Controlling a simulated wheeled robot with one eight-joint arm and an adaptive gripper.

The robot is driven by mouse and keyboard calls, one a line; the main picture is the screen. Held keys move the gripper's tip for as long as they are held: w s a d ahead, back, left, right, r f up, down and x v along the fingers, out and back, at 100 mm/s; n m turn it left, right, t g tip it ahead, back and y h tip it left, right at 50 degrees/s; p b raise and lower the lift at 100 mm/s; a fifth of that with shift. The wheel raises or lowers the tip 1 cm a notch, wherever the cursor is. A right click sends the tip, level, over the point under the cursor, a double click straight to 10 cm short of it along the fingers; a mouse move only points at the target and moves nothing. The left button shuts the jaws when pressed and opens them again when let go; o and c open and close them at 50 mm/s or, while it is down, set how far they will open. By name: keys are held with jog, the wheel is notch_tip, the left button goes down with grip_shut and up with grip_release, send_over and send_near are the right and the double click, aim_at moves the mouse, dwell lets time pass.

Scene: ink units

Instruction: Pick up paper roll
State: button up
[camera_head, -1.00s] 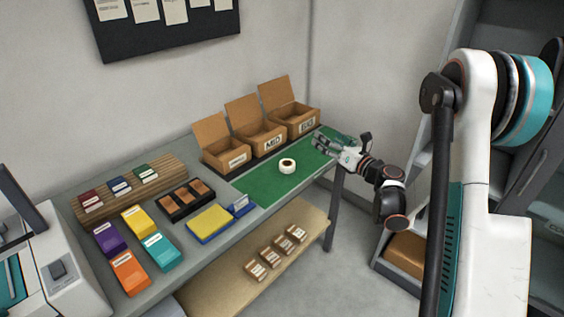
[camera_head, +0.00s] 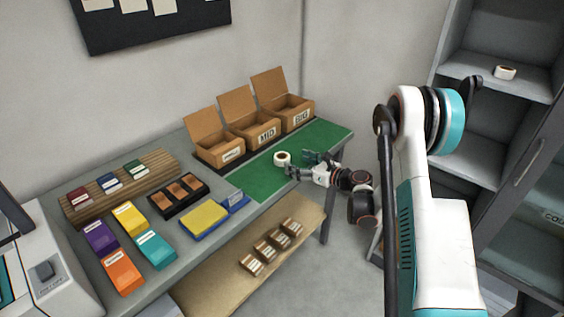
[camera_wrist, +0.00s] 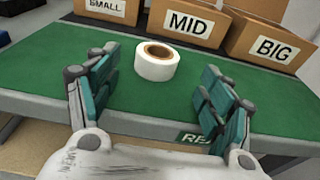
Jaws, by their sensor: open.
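A white paper roll (camera_head: 282,159) with a brown core lies flat on the green mat (camera_head: 262,180) at the right part of the table. My gripper (camera_head: 301,164) is just right of the roll, low over the mat's front edge. In the wrist view the roll (camera_wrist: 157,62) stands ahead of and between my two spread teal fingers (camera_wrist: 157,90). The fingers are open and empty, and nothing touches the roll. A second white roll (camera_head: 503,72) sits on a shelf at the upper right.
Three open cardboard boxes, labelled SMALL (camera_wrist: 106,8), MID (camera_wrist: 187,24) and BIG (camera_wrist: 275,48), stand behind the mat. Coloured ink boxes (camera_head: 124,250) and a yellow pad (camera_head: 204,219) lie to the left. A lower shelf (camera_head: 215,272) holds several small boxes. A grey cabinet (camera_head: 485,140) stands right.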

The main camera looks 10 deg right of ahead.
aim_at(287, 159)
jog(key=b+x, duration=0.2)
jog(key=x, duration=0.3)
jog(key=shift+w+a, duration=0.15)
jog(key=shift+a, duration=0.2)
jog(key=shift+r, duration=0.1)
jog(key=c, duration=1.2)
